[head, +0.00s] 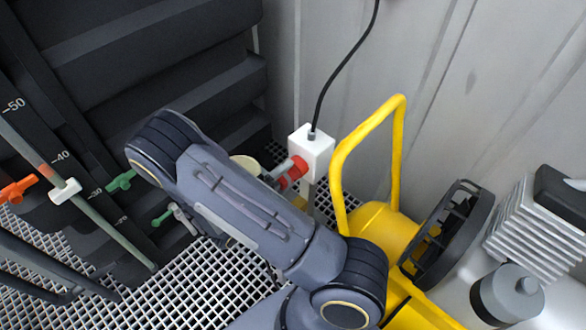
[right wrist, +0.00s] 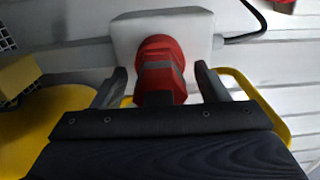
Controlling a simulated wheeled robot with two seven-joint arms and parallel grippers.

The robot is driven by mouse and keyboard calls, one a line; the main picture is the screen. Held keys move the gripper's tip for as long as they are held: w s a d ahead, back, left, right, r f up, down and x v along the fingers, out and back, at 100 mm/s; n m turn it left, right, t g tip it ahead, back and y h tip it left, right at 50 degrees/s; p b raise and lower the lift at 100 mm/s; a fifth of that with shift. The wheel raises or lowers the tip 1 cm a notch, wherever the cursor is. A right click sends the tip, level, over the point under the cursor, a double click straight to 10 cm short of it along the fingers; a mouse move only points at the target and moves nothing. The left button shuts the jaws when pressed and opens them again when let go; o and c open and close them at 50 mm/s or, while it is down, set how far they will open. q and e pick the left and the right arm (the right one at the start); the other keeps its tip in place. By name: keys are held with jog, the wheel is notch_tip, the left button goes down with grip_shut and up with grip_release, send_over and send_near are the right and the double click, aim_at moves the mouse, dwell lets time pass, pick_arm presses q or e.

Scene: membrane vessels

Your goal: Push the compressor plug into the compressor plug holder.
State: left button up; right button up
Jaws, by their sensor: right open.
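The compressor plug (head: 298,166) is red with a grey band. In the right wrist view the plug (right wrist: 160,62) points at the white box-shaped plug holder (right wrist: 195,28), its far end at the box face. I cannot tell how deep it sits. The holder (head: 316,148) stands by the grey wall in the head view. My right gripper (head: 278,178) reaches the plug from the left. In the right wrist view its open fingers (right wrist: 161,82) stand on either side of the plug, with gaps to it. I do not make out my left gripper.
A black cable (head: 346,64) rises from the holder. Right of it is a yellow compressor (head: 375,220) with a tall tube handle (head: 337,170), close to my right arm. Dark tanks (head: 160,60) and valves with orange (head: 18,190) and green (head: 121,181) handles are on the left.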

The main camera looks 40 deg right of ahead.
jog(key=c, duration=1.3)
jog(key=a, duration=0.6)
jog(key=shift+s+p, duration=0.25)
jog(key=shift+p, duration=0.1)
dwell(0.5)
